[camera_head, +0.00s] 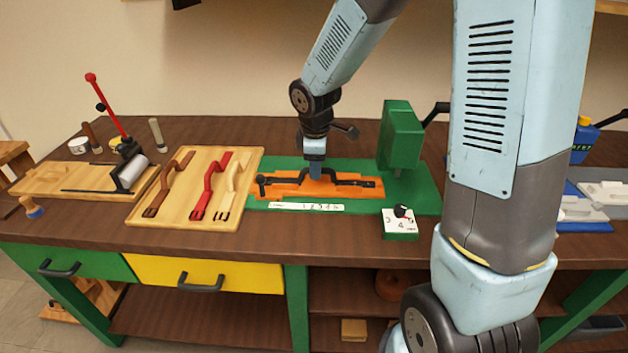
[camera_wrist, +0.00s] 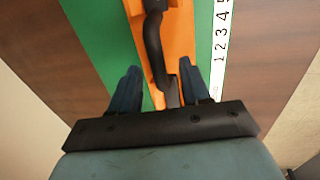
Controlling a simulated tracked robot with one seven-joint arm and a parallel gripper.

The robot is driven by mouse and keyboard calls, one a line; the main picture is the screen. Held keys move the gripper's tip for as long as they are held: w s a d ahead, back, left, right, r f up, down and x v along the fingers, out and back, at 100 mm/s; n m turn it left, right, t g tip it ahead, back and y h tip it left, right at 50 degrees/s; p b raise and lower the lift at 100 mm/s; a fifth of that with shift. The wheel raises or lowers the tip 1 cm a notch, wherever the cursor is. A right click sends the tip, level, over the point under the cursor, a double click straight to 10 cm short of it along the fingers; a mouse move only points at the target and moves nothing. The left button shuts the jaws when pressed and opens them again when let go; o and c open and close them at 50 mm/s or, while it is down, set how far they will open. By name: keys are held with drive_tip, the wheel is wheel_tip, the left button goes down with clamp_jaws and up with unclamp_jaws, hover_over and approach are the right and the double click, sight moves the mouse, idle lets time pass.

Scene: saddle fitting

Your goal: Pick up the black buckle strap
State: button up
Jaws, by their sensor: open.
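The black buckle strap (camera_head: 350,178) lies along an orange holder (camera_head: 300,190) on a green base (camera_head: 425,199). In the wrist view the strap (camera_wrist: 153,45) runs down the orange holder (camera_wrist: 182,30), its lower end between my fingers. My gripper (camera_head: 316,172) is over the strap's left part in the head view and hides some of it. In the wrist view my gripper (camera_wrist: 162,82) is open, with one blue finger on each side of the strap. I cannot tell how far above the strap the fingertips are.
A green press (camera_head: 400,135) stands right of the holder. A numbered scale (camera_head: 308,207) lies in front, with a small dial box (camera_head: 400,226) to its right. A wooden board (camera_head: 165,211) with brown, red and cream straps lies left. A red-handled lever tool (camera_head: 105,110) stands farther left.

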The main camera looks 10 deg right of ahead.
drive_tip(key=shift+w+f, duration=0.25)
drive_tip(key=shift+f, duration=0.6)
drive_tip(key=shift+w+f, duration=0.2)
drive_tip(key=shift+f, duration=0.6)
clamp_jaws()
